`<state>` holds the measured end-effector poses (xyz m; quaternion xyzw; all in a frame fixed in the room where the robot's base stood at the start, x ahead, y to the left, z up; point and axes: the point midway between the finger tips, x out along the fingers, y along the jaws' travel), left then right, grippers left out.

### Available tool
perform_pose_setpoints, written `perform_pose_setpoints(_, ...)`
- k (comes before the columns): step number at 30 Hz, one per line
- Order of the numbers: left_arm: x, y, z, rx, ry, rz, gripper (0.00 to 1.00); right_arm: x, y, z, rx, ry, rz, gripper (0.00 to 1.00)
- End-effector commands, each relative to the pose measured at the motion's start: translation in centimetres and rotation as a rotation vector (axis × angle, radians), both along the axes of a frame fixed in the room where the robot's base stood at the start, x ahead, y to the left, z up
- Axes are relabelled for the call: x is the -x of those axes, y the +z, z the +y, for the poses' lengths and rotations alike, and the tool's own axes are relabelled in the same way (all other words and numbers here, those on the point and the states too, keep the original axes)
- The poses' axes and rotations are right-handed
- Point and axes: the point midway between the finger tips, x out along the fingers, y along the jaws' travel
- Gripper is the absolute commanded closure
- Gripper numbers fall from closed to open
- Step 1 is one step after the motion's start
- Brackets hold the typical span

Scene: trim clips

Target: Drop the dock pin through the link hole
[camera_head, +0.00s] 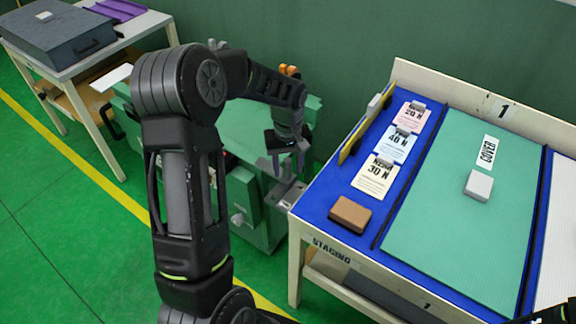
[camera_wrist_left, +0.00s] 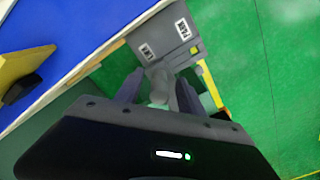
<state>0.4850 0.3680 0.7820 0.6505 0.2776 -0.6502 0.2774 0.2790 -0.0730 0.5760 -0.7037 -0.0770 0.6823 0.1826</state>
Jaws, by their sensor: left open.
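My left gripper (camera_head: 288,162) is open and points down over a grey metal fitting (camera_head: 287,195) on the front of the green cart. In the left wrist view the open fingers (camera_wrist_left: 163,88) are on either side of a small pale greyish-green upright piece (camera_wrist_left: 158,84), with a rounded grey part (camera_wrist_left: 184,94) beside it. I cannot tell which of these is the dock pin or whether a finger touches it. A grey block with two white labels (camera_wrist_left: 176,32) is just beyond. The link hole cannot be made out.
The green cart (camera_head: 242,192) stands left of the staging table (camera_head: 295,262). That table carries a brown block (camera_head: 350,214), paper cards (camera_head: 375,178) and a light grey block (camera_head: 478,186). Another table with a dark case (camera_head: 60,35) is at the far left.

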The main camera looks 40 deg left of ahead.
Motion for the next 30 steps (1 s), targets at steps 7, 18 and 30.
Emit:
perform_pose_setpoints(7,0.0,0.3,0.0,0.0,0.0,-0.001,0.54,-0.1,0.0,0.0,0.001,-0.001,-0.004,0.64)
perform_pose_setpoints(18,-0.1,5.7,0.0,-0.001,0.001,-0.004,0.54,-0.1,-0.3,0.0,0.001,-0.001,-0.004,0.64)
perform_pose_setpoints(30,0.0,7.8,0.0,0.0,0.0,0.0,0.54,-0.1,-0.3,0.0,0.001,-0.001,-0.004,0.64)
